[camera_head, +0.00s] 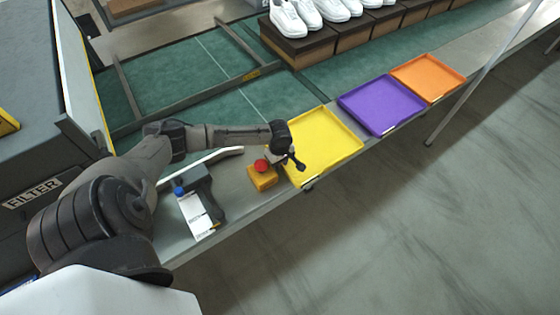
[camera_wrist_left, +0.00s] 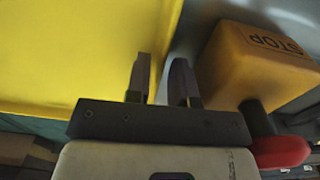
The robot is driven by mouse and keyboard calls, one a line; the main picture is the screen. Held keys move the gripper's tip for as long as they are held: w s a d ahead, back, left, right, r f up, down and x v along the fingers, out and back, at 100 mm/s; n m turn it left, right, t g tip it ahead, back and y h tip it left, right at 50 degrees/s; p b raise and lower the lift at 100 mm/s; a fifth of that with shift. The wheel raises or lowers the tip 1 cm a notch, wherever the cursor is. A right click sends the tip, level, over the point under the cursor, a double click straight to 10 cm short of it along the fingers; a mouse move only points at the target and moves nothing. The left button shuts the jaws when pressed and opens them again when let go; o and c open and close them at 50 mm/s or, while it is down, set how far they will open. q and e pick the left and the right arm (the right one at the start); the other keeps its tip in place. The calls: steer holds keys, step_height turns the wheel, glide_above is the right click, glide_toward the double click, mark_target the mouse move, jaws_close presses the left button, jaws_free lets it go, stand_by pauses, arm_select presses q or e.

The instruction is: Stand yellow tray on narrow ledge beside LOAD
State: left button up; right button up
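The yellow tray (camera_head: 325,142) lies flat on the grey ledge (camera_head: 232,198) beside the green belt, left of the purple tray. My left gripper (camera_head: 299,164) is at its near left corner. In the left wrist view the two fingers (camera_wrist_left: 163,82) stand apart, with a gap between them. The yellow tray (camera_wrist_left: 75,55) fills the left of that view, and its edge runs between the fingers; I cannot tell whether they touch it. No LOAD label is readable. My right gripper is not in view.
A yellow STOP box (camera_wrist_left: 265,65) with a red button (camera_head: 262,165) is close beside the left gripper. A purple tray (camera_head: 382,104) and an orange tray (camera_head: 427,77) lie farther right. A dark stand with a white card (camera_head: 196,214) is nearer. Shoes on boxes (camera_head: 300,45) line the back.

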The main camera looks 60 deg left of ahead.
arm_select(q)
steer(key=shift+o, duration=0.5)
